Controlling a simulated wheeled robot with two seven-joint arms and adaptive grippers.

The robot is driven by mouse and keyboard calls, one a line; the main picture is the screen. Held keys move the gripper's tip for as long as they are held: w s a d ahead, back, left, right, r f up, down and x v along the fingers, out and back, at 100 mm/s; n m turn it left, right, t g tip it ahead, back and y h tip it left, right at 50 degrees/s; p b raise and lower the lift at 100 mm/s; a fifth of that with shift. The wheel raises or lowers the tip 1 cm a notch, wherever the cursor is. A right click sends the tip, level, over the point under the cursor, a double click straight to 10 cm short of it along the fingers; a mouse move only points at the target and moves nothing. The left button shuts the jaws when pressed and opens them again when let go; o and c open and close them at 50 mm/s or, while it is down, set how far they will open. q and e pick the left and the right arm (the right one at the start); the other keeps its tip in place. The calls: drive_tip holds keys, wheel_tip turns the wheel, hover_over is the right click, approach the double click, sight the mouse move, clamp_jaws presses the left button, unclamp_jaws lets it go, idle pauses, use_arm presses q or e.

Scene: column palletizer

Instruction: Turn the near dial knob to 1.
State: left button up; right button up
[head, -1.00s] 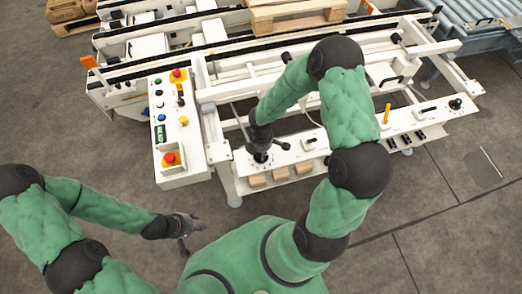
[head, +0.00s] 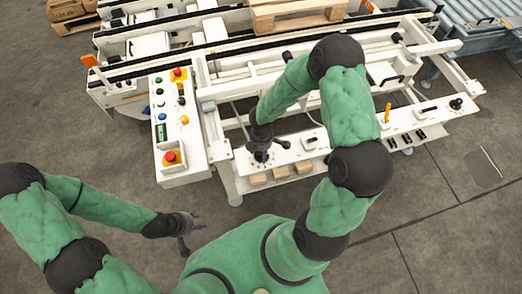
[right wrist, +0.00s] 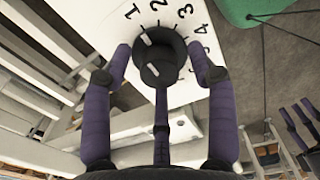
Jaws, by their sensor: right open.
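The near dial knob (right wrist: 160,56) is black and round, on a white panel (right wrist: 98,22) printed with numbers from 1 upward. It has white marks; I cannot tell for certain which number they point at. My left gripper (head: 188,228) hangs empty over the floor, fingers apart.
A button box (head: 180,130) with a red stop button stands left of the right gripper. A small switch (head: 310,142) is right of it on the panel. Another black dial (head: 456,104) is farther right. Wooden blocks (head: 281,173) sit below the panel edge.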

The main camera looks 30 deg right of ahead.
wheel_tip(320, 180, up, 12)
idle(0.5)
drive_tip(key=shift+f, duration=0.1)
idle(0.4)
